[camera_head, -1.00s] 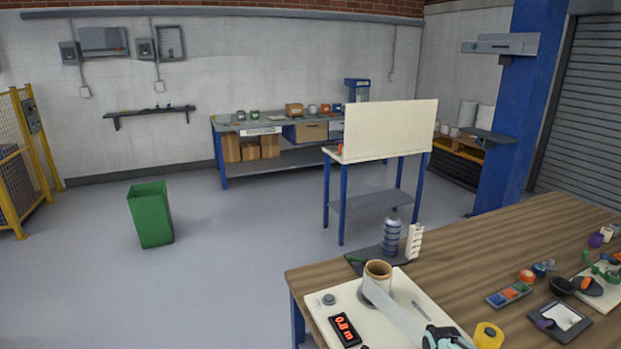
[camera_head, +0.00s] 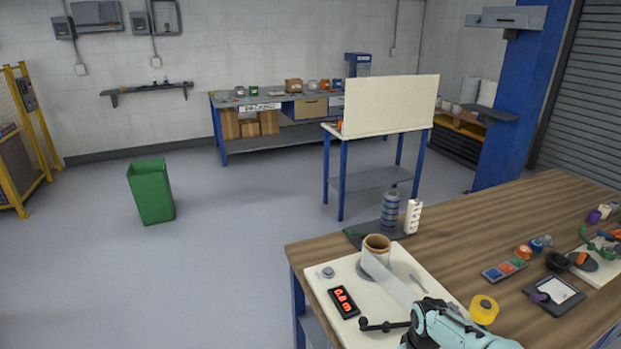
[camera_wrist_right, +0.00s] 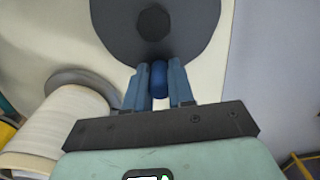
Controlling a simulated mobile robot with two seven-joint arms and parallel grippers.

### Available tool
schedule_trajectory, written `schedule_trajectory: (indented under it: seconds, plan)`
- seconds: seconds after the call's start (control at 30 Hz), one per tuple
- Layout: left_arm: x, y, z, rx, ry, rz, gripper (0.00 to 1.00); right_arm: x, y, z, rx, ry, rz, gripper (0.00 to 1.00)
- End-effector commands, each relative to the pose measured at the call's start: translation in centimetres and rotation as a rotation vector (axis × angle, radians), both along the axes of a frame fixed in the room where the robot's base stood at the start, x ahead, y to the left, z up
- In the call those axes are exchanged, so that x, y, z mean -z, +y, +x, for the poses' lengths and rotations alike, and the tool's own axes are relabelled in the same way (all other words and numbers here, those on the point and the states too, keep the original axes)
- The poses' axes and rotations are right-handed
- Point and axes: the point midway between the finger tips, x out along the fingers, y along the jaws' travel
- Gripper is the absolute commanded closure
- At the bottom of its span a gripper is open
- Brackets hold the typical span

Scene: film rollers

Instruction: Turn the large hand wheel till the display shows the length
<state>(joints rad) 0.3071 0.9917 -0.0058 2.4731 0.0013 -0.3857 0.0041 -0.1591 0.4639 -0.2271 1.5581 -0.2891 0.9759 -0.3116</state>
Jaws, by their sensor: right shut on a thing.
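The display (camera_head: 343,301) on the pale board reads 0.8 m in red. In the right wrist view, the large hand wheel (camera_wrist_right: 128,35) is a dark grey disc with a hub; a blue knob (camera_wrist_right: 160,82) stands at its near edge. My right gripper (camera_wrist_right: 159,70) is shut on this knob, one blue finger on each side. In the head view, my teal right gripper (camera_head: 418,322) is at the board's near side and hides most of the wheel. A dark bar with a round end (camera_head: 380,325) shows just left of it. My left gripper is not in view.
A film roll (camera_head: 376,246) stands on the pale board (camera_head: 325,290), its strip running towards my gripper. A small grey knob (camera_head: 327,272) is near the board's left edge. A yellow roll (camera_head: 484,309) is close to my right arm. Tools and trays lie further right.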

Motion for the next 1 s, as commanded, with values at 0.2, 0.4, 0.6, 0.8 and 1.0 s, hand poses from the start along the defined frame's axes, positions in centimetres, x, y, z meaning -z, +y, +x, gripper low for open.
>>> schedule_trajectory:
  seconds: [0.2, 0.4, 0.6, 0.8, 1.0]
  plan:
    - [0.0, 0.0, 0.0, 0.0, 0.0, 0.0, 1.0, 0.0, 0.3, -0.1, -0.001, 0.003, 0.001, 0.91]
    - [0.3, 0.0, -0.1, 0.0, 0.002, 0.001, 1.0, 0.0, 0.5, -0.3, -0.001, 0.0, 0.0, 0.91]
    - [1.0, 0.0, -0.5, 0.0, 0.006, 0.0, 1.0, 0.1, 1.7, -1.3, -0.003, 0.004, 0.001, 0.91]
    - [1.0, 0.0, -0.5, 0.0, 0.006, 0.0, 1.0, 0.1, 1.9, -1.5, 0.001, 0.005, 0.0, 0.91]
    - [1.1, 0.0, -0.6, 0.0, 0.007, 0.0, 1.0, 0.1, 1.8, -1.6, 0.001, 0.003, -0.002, 0.91]
